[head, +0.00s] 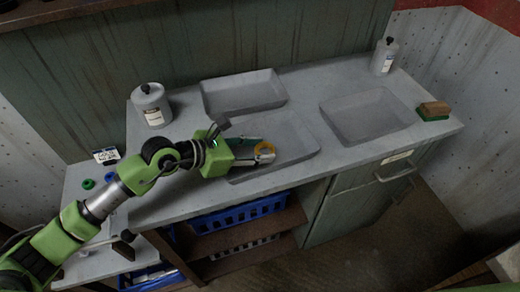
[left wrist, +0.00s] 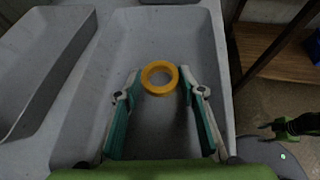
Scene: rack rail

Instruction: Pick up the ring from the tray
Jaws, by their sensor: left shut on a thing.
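The ring (head: 265,148) is orange-yellow and sits at the tips of my left gripper (head: 262,152). In the left wrist view the ring (left wrist: 160,77) lies between the two fingertips of the left gripper (left wrist: 159,82), which is shut on it. Ring and fingertips are over the front grey tray (head: 302,136), whose sloping walls and floor also show in the left wrist view (left wrist: 150,22). I cannot tell whether the ring still touches the tray floor.
Two more grey trays, a back one (head: 243,108) and a right one (head: 365,120), share the grey worktop. Canisters stand at left (head: 151,104) and back right (head: 384,56). A brush (head: 433,111) lies at the right end. A green ring (head: 88,184) lies on the lower left surface.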

